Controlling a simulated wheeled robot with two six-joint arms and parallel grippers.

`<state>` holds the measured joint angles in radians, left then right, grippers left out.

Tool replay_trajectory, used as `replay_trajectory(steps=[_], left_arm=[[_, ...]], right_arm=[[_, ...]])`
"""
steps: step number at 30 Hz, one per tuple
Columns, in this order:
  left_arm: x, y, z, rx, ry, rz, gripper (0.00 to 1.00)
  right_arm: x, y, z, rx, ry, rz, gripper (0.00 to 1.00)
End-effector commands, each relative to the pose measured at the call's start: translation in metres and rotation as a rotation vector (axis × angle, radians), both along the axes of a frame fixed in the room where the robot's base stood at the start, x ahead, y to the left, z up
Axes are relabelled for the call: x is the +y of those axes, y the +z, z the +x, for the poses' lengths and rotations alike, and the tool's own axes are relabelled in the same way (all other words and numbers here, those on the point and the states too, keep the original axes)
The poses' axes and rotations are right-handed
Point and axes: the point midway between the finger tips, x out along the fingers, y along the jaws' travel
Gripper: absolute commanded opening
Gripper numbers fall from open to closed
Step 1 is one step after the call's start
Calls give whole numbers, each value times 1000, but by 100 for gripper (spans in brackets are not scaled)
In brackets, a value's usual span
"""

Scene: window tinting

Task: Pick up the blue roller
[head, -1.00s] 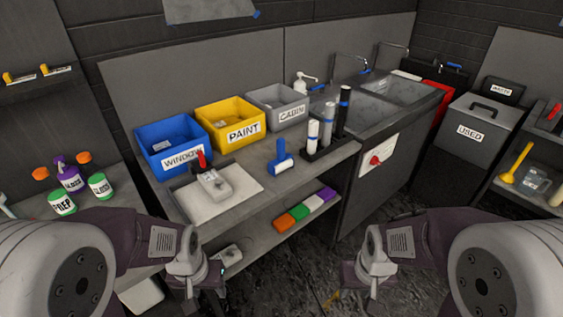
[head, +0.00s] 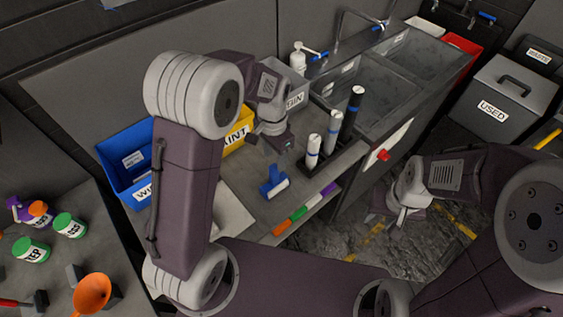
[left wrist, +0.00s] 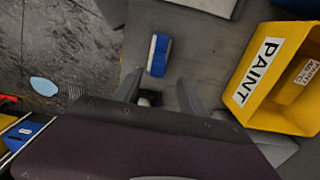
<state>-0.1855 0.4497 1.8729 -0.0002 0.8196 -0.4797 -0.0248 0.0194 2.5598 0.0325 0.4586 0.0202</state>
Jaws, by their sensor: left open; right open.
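The blue roller (head: 272,181) stands on the grey counter (head: 237,178), with a white roll along its lower front. In the left wrist view the roller (left wrist: 159,56) lies just beyond my left gripper's fingers (left wrist: 158,92), roughly in line with the gap between them. My left gripper (head: 272,148) is open and empty, above the counter and a little behind the roller in the head view. It does not touch the roller. My right gripper (head: 400,215) is open and empty, over the floor right of the counter, far from the roller.
A blue WINDOW bin (head: 127,165) and yellow PAINT bin (head: 236,137) stand left and behind, partly hidden by my left arm. A grey bin (head: 294,97) is behind. Upright film rolls (head: 313,152) stand right of the roller.

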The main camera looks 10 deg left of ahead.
Motion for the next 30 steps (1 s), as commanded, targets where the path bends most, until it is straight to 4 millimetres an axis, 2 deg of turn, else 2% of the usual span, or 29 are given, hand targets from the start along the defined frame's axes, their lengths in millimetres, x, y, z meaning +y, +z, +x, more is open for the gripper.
replay_trajectory(steps=[3,9,15,22,30], left_arm=[[0,-6,-1,3,0,1,49],[0,-35,-1,4,2,0,49],[1,-45,-1,2,2,0,49],[1,-85,-1,4,3,1,49],[1,-92,0,0,3,0,49]], right_arm=[[0,1,0,1,0,0,41],[0,6,0,0,0,0,41],[0,9,0,0,0,0,41],[0,19,0,0,0,0,41],[0,18,0,0,0,0,41]])
